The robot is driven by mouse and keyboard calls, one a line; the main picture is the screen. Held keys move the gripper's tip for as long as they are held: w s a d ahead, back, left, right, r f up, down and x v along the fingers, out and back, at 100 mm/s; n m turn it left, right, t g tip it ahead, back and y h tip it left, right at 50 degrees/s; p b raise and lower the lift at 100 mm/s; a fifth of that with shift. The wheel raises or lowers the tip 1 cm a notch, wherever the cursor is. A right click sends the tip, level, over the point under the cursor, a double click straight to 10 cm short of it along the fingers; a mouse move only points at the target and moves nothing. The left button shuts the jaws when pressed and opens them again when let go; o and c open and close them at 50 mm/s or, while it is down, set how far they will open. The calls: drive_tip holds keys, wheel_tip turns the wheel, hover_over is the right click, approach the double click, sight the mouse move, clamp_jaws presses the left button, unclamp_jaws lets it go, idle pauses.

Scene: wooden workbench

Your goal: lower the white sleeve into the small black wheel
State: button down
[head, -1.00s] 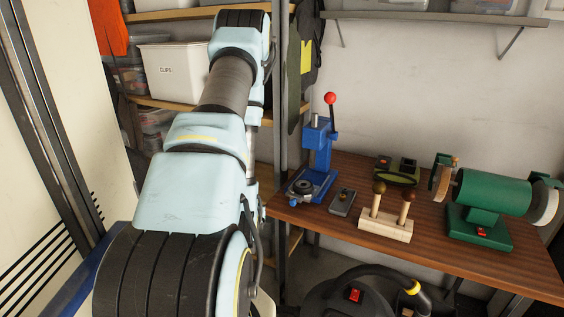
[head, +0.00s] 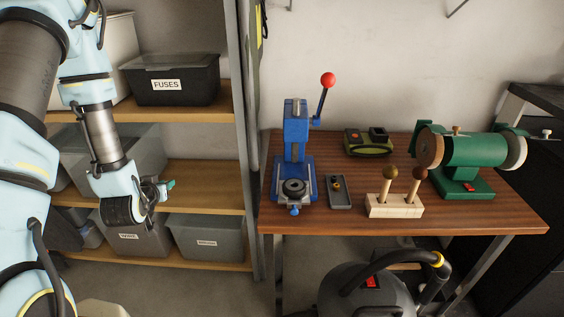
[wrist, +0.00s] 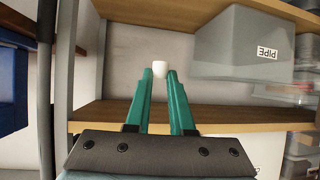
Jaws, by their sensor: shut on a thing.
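The white sleeve (wrist: 160,68) is held between the tips of the two green fingers of my gripper (wrist: 160,74) in the wrist view. In the head view my gripper (head: 168,186) is at the left, in front of the shelves, and I cannot make out the sleeve there. The small black wheel (head: 293,187) lies flat on the base of the blue press (head: 296,135), on the left end of the workbench. My gripper is well to the left of the wheel, apart from it.
On the wooden bench (head: 460,216) stand a grey tray (head: 339,194) with small parts, a wooden block (head: 394,206) with two handled tools, a green box (head: 367,144) and a green grinder (head: 470,152). A shelf post (head: 243,130) stands between gripper and bench. A vacuum (head: 360,291) sits below.

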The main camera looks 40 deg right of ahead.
drive_tip(key=s+d+r+m+g+h, duration=0.1)
drive_tip(key=s+d+m+g+h, duration=0.2)
drive_tip(key=d, duration=0.6)
drive_tip(key=s+d+r+m+g+h, duration=0.1)
drive_tip(key=s+d+r+m, duration=0.15)
drive_tip(key=s+d, duration=0.45)
drive_tip(key=r+m+g+h+p, duration=0.1)
drive_tip(key=m+g+h+p, duration=0.1)
drive_tip(key=m+g, duration=0.2)
hover_over(290, 187)
drive_tip(key=shift+w+a+r, duration=0.15)
drive_tip(key=shift+w+r, duration=0.05)
drive_tip(key=shift+s+d+f+m+b, duration=0.15)
drive_tip(key=shift+s+d+m+b, duration=0.1)
drive_tip(key=shift+s+b, duration=0.1)
drive_tip(key=shift+f+b, duration=0.95)
drive_tip(key=shift+f, duration=0.7)
drive_tip(key=shift+a+b, duration=0.1)
drive_tip(key=shift+b, duration=0.2)
drive_tip(key=shift+f, duration=0.3)
drive_tip(key=shift+f+b, duration=0.7)
drive_tip(key=shift+b, duration=0.2)
drive_tip(key=shift+r, duration=0.1)
